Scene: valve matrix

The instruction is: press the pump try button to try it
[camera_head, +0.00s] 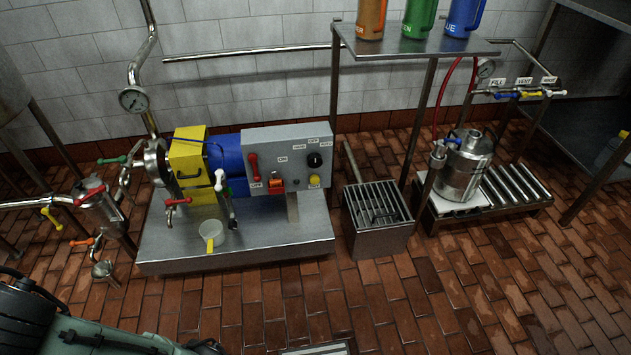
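A grey control panel (288,160) stands on the steel pump skid (290,245), beside the blue motor (225,155) and its yellow guard (188,165). A round yellow button (314,181) sits low on the panel's right side, with a small label by it that is too small to read. Above it is a black selector knob (314,160) with several labels around it. An orange-red switch (276,182) and a red lever (253,165) are on the panel's left part. Nothing covers the panel's face. I cannot make out my gripper's fingers in this view.
A grated steel box (378,215) stands right of the skid. A shelf (415,42) above holds colored jugs. A keg (464,170) stands near rollers (515,188) at right. The tiled floor in front (420,310) is mostly clear.

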